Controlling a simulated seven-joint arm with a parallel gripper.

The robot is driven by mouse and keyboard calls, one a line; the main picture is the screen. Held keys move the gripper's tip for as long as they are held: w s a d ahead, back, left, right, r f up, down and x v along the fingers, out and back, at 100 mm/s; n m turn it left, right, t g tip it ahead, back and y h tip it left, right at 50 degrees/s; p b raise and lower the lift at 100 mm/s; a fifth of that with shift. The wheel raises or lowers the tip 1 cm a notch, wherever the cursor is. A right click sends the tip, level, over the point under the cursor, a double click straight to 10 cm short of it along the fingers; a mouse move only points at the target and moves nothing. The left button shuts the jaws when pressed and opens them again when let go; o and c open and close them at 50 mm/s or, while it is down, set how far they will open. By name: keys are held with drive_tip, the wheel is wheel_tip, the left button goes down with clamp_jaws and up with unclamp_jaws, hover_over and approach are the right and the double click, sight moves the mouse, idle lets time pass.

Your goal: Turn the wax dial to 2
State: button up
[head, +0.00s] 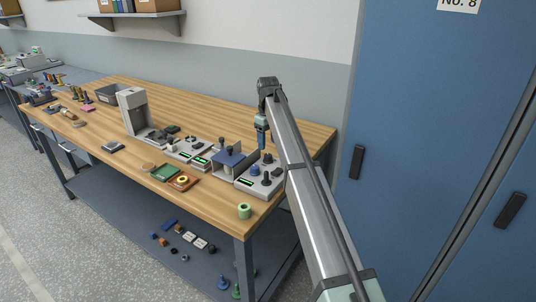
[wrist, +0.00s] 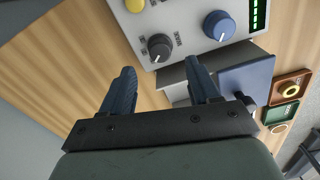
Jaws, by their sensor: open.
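A light grey control panel (wrist: 187,12) fills the top of the wrist view. It carries a dark grey dial (wrist: 159,46) with a pale pointer mark, a blue dial (wrist: 218,25) and a yellow knob (wrist: 134,5). In the head view, my gripper (head: 261,143) hangs over the panel (head: 246,190) at the bench's right end.
A blue-topped grey fixture (head: 228,158) stands left of the panel; its blue part (wrist: 246,80) shows beside my right finger. A green roll (head: 244,211) sits at the front corner. Orange and green trays (head: 183,182) lie left. Blue cabinets (head: 420,130) stand right of the bench.

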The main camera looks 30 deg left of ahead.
sight(268, 155)
drive_tip(key=shift+f, duration=3.15)
drive_tip(key=c, duration=1)
drive_tip(key=shift+c, duration=0.2)
drive_tip(key=shift+m, duration=0.3)
drive_tip(key=m, duration=0.3)
drive_tip(key=shift+m, duration=2.1)
